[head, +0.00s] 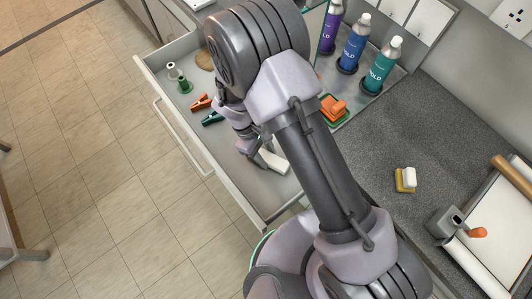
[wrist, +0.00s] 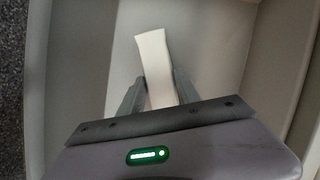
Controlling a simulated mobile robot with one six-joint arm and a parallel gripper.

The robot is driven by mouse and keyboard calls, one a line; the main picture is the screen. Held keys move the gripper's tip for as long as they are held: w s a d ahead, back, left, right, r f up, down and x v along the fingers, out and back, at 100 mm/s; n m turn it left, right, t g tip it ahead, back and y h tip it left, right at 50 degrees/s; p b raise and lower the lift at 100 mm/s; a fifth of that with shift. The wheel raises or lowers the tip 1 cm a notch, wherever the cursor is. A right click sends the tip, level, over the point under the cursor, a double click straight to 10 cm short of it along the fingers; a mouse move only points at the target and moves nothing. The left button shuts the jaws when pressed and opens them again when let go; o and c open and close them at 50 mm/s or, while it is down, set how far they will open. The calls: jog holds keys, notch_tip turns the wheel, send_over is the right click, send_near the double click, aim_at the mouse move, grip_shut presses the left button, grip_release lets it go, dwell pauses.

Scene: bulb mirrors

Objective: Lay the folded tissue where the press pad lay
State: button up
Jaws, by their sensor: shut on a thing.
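The white folded tissue (head: 274,161) is a long pale strip inside the open drawer (head: 228,172), near its right end. It also shows in the wrist view (wrist: 152,55), standing out beyond my fingers. My gripper (head: 262,158) is shut on it, with one finger on each side in the wrist view (wrist: 160,88). My arm hides part of the drawer and counter. No empty place is clearly marked as the press pad's. I cannot tell whether the orange-handled block on green (head: 334,108) or the yellow block with a white top (head: 406,180) is the press pad.
The drawer also holds an orange clip (head: 201,103), a teal clip (head: 213,118) and small green-and-white items (head: 184,86). Purple, blue and teal bottles (head: 381,65) stand at the back of the counter. A roller tray (head: 500,225) sits at right. The grey countertop between is largely clear.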

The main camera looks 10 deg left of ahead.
jog(key=shift+f, duration=0.4)
jog(key=o, duration=1.4)
